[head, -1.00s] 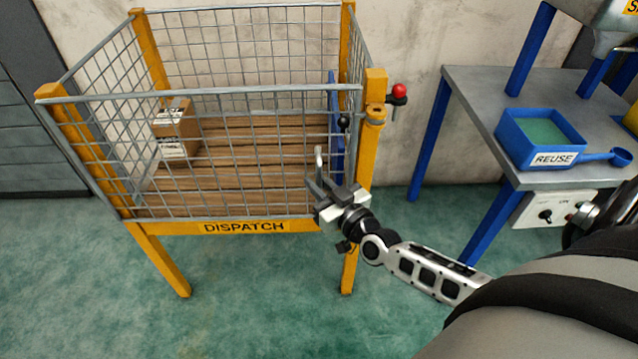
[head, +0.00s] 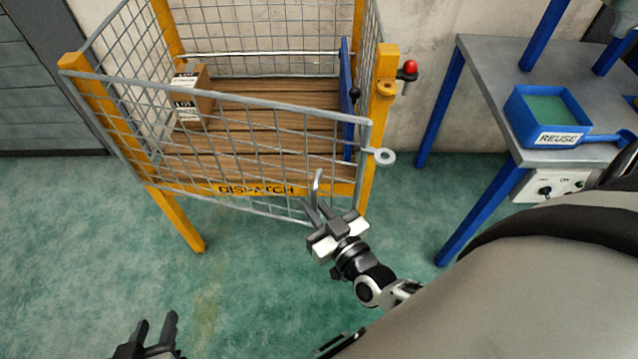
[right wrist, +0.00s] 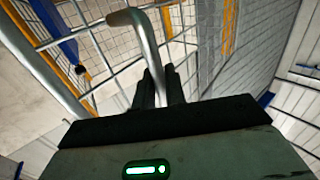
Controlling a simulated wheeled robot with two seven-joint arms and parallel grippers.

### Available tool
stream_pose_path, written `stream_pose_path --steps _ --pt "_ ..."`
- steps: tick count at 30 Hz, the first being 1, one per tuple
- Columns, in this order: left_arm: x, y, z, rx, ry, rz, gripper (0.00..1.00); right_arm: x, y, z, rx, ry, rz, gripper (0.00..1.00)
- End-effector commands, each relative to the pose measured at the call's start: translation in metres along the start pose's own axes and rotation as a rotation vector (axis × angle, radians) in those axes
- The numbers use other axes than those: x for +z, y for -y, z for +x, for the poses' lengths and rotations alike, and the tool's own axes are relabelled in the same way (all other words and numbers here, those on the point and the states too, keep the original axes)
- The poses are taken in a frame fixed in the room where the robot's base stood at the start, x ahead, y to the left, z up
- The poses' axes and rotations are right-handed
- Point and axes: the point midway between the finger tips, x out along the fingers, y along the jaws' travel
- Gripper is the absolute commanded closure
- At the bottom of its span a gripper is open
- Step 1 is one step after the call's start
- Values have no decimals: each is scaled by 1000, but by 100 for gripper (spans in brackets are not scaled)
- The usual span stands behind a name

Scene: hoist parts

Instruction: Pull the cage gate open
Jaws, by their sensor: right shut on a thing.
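The cage gate (head: 240,150) is a grey wire-mesh panel across the front of the yellow-posted cage. It stands partly open, its right edge swung out from the right post (head: 378,120), with its ring latch (head: 384,156) clear of the post. My right gripper (head: 315,212) is shut on the gate's grey handle (head: 318,184) near its lower right. The handle also shows between the fingers in the right wrist view (right wrist: 146,48). My left gripper (head: 155,330) is at the lower left, away from the gate, its two fingers apart with nothing between them.
A cardboard box (head: 195,92) stands on the cage's wooden floor. A blue panel (head: 346,100) is inside at the right. A grey bench with blue legs (head: 490,90) stands to the right, bearing a blue REUSE tray (head: 516,120). The green floor before the cage is clear.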

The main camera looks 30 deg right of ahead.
Motion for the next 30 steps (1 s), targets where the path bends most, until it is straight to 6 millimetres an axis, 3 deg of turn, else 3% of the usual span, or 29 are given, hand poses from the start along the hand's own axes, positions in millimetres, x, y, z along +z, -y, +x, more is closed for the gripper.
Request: stream_pose_path --steps 6,7,9,23,30 --pt "1 0 0 -1 1 1 64 1 0 0 0 1 -2 100" --pt "1 0 0 -1 2 1 64 1 0 0 0 1 -2 82" --pt "1 0 0 -1 3 1 64 1 -1 0 0 1 -2 71" --pt "3 -1 -3 2 9 -1 64 0 -2 1 1 -2 -1 71" --pt "10 0 3 1 7 0 64 3 -20 16 0 -3 -4 71"
